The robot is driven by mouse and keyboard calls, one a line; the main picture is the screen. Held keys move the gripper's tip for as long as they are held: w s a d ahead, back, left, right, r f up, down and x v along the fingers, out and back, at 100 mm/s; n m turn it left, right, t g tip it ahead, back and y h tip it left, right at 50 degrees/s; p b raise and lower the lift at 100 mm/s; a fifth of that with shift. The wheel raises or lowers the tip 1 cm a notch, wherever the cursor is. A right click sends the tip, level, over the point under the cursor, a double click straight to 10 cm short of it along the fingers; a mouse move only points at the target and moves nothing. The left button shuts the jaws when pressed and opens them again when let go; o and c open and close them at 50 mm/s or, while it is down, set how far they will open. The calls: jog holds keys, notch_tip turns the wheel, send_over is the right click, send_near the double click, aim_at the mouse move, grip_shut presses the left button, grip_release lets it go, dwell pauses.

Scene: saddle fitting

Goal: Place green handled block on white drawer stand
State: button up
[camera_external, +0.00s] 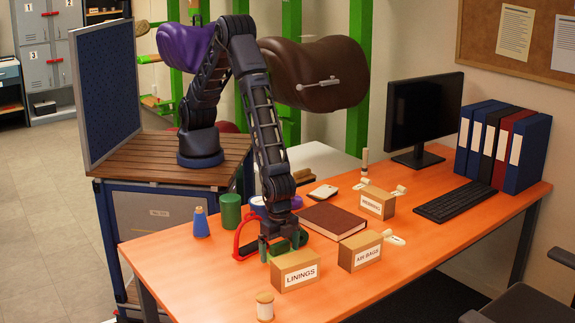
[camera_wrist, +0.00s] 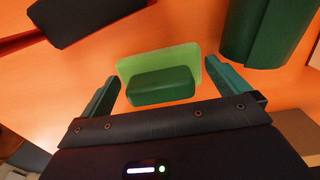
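The green handled block (camera_wrist: 134,64) lies on the orange desk, with a light green base and a darker green raised handle (camera_wrist: 160,87). In the wrist view it sits between the two fingers of my gripper (camera_wrist: 163,74), with a gap on each side. In the external view my gripper (camera_external: 279,246) points down over the desk beside the linings box, and the green block (camera_external: 283,245) is partly hidden by it. My gripper is open and holds nothing. A white surface (camera_external: 325,160) behind the desk may be the white drawer stand; its drawers are hidden.
A red arched piece (camera_external: 240,238) stands close left of my gripper. The linings box (camera_external: 295,270), air bags box (camera_external: 360,250) and brown book (camera_external: 332,221) are close right. A green cylinder (camera_external: 230,211) and blue spool (camera_external: 200,222) stand at left. A monitor (camera_external: 423,115) stands behind.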

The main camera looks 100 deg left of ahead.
aim_at(280, 243)
notch_tip(280, 243, up, 12)
jog(key=r, duration=0.1)
jog(key=w+a+r+n+t+h, duration=0.1)
jog(key=w+a+r+n, duration=0.1)
jog(key=a+r, duration=1.15)
jog(key=w+a+r+n+t, duration=0.1)
jog(key=w+a+r+n, duration=0.1)
jog(key=a+r, duration=1.1)
jog(key=s+a+r+n, duration=0.1)
jog(key=s+a, duration=0.2)
jog(key=a, duration=0.3)
jog(key=s+a+r+n+t, duration=0.1)
jog(key=s+a, duration=0.2)
jog(key=a, duration=0.3)
jog(key=s+a+r, duration=0.2)
jog(key=s+a, duration=0.1)
jog(key=a, duration=0.3)
jog(key=s+a+n+t+y, duration=0.1)
jog(key=s+a+n, duration=0.2)
jog(key=s+a, duration=0.7)
jog(key=s, duration=0.3)
jog(key=shift+a+t, duration=0.25)
jog(key=shift+t, duration=0.05)
